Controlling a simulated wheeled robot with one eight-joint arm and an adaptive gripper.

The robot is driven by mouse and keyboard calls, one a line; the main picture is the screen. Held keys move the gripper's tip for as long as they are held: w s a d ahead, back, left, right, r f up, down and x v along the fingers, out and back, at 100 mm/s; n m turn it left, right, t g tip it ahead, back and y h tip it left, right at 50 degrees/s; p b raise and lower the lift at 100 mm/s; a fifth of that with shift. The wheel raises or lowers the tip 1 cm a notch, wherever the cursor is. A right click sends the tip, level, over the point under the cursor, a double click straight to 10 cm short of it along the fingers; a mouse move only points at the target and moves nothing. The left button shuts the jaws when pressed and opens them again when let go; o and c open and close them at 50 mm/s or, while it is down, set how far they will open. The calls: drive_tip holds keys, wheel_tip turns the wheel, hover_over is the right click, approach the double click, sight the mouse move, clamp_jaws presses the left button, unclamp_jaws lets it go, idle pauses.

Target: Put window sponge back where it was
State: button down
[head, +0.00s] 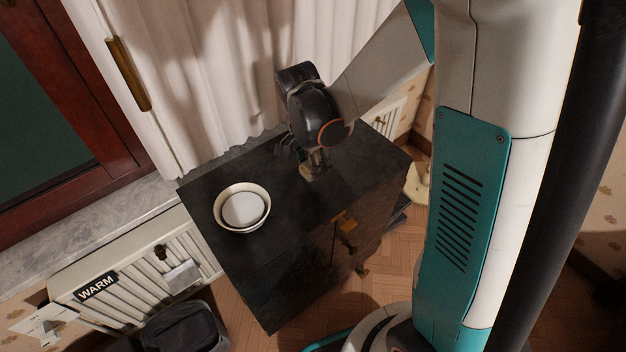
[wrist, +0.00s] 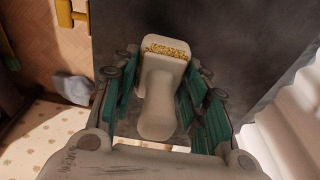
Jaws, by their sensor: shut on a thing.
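My gripper (wrist: 160,100) is shut on the window sponge (wrist: 157,112), a pale beige piece with a rounded lower end and a speckled yellow strip across its top end. The green finger links stand on both sides of it. In the head view my gripper (head: 303,155) points down over the black cabinet (head: 285,200), near the right half of its top. The window sponge (head: 314,171) shows there just below the fingers, partly hidden by them. I cannot tell whether it touches the cabinet top.
A cream bowl (head: 229,224) stands on the cabinet's left part. White curtains (head: 200,80) hang behind. A radiator (head: 135,275) marked WARM is at the left, with a dark bin (head: 185,330) below. The cabinet top between bowl and gripper is clear.

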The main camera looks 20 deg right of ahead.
sight(308, 168)
wheel_tip(308, 168, down, 6)
drive_tip(key=shift+f+b, duration=0.1)
drive_tip(key=shift+b, duration=1)
drive_tip(key=c, duration=0.9)
unclamp_jaws()
drive_tip(key=shift+c, duration=0.2)
drive_tip(key=r+p, duration=0.1)
drive_tip(key=r, duration=0.3)
drive_tip(key=a+r+p, duration=0.1)
drive_tip(key=r+p, duration=0.1)
drive_tip(key=r, duration=0.2)
drive_tip(key=r+p, duration=0.2)
drive_tip(key=r, duration=0.2)
drive_tip(key=shift+s+a+r, duration=0.2)
drive_tip(key=shift+s+a, duration=0.1)
drive_tip(key=shift+s, duration=0.05)
drive_tip(key=s+d+r+n+t+y, duration=0.1)
drive_tip(key=s+r+n+t, duration=0.5)
drive_tip(key=s+r+n, duration=0.7)
drive_tip(key=shift+s+d+r+n+t+y, duration=0.3)
drive_tip(key=shift+s+d+n+y, duration=0.1)
drive_tip(key=shift+s+n, duration=0.3)
